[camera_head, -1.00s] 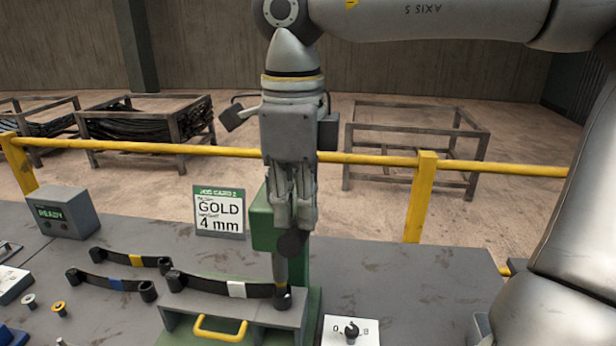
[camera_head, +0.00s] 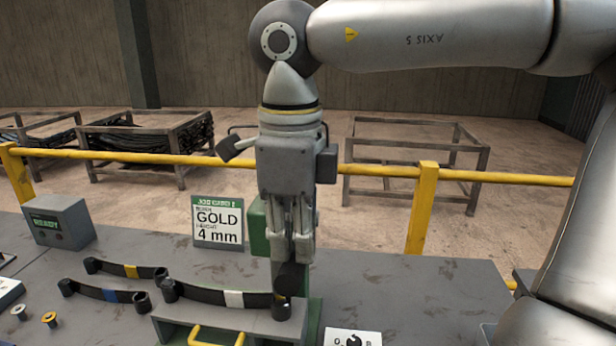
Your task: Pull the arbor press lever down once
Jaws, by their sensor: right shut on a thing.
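My right gripper (camera_head: 291,258) comes down from above, in front of the green arbor press (camera_head: 257,230), and hides much of it. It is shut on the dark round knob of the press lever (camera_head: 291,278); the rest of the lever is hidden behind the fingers. Below the knob, a black leaf spring with a white band (camera_head: 234,298) lies on the grey press base (camera_head: 230,322). Its right eye is under the press, near the knob. My left gripper is out of view.
Two more leaf springs, with a gold band (camera_head: 131,271) and a blue band (camera_head: 110,295), lie to the left. A job card (camera_head: 217,222) reads GOLD 4 mm. A READY box (camera_head: 58,221) stands at left. A yellow rail (camera_head: 380,171) runs behind.

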